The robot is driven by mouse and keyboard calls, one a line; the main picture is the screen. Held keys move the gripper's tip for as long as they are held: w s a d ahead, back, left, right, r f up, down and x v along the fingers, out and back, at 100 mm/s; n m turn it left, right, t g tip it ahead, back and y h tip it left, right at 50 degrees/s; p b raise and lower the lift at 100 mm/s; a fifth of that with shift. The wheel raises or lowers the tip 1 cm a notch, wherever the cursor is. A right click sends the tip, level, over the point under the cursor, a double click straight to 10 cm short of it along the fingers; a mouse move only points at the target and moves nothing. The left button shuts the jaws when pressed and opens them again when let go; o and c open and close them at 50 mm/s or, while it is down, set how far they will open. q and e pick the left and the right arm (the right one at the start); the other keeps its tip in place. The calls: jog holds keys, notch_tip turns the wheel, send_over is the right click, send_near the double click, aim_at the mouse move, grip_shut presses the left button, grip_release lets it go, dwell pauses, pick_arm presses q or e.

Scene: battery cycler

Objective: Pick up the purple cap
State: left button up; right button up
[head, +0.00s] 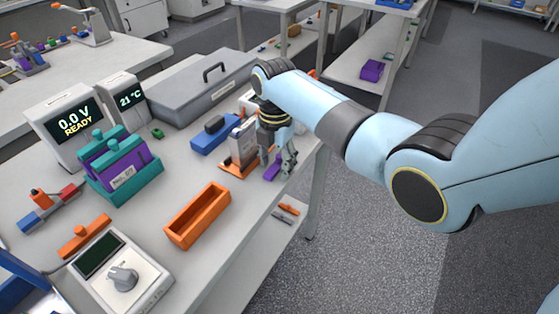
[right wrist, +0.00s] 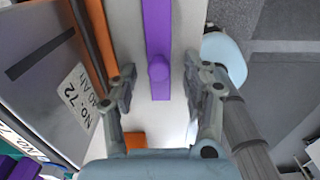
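The purple cap (head: 272,166) is at the right edge of the table, beside an upright grey cell. In the right wrist view the purple cap (right wrist: 157,30) is a long bar with a round knob, lying on a pale surface. My right gripper (head: 278,172) points down over it. In the right wrist view its two fingers (right wrist: 159,75) are apart, with the cap's knob end between them in the picture. I see a gap on both sides, with no contact. In the head view the fingers partly hide the cap. My left gripper is not in view.
The grey cell (head: 240,142), labelled No. 72, stands close to the gripper in an orange holder (head: 234,168). The floor right of the table is clear.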

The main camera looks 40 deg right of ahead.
jog(key=c, duration=0.9)
